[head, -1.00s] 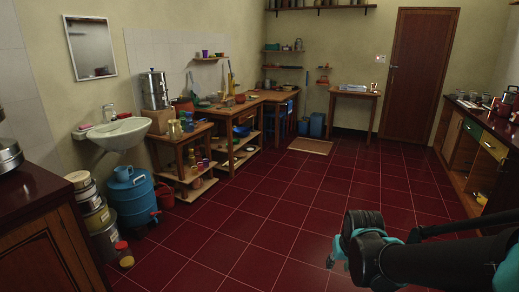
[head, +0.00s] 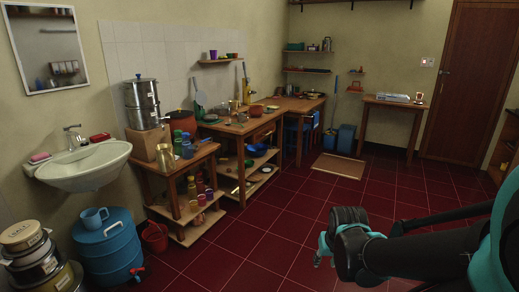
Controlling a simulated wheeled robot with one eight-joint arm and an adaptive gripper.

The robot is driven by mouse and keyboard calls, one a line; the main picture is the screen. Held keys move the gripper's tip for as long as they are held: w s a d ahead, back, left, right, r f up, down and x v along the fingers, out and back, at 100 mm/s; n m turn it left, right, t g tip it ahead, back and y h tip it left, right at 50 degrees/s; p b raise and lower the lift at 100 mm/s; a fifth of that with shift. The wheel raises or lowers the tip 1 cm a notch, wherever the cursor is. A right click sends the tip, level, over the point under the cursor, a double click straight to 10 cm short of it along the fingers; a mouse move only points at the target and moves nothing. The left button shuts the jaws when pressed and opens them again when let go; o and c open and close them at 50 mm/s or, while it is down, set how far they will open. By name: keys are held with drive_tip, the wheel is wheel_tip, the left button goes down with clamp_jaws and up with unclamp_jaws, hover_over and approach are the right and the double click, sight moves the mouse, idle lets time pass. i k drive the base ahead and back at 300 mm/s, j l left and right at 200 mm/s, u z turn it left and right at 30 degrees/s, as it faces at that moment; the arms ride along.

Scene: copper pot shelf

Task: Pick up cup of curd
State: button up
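I cannot pick out a cup of curd for certain; the small vessels on the wooden tables are too small to tell. Several small cups and bowls, green, brown and steel-coloured, stand on the low wooden table (head: 205,152) and on the longer counter behind it. My arm reaches in from the lower right in the head view, over the open floor. Its dark and teal end, with my gripper (head: 321,259), is at the lower centre, well apart from the tables. The fingers are too small and partly hidden to show whether they are open.
A white sink (head: 85,168) hangs on the left wall. Below it stand a blue water drum (head: 108,250), a red bucket (head: 156,238) and stacked tins (head: 35,262). A side table (head: 395,103) stands by the brown door (head: 470,90).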

sight(241, 117)
drive_tip(key=i, duration=2.15)
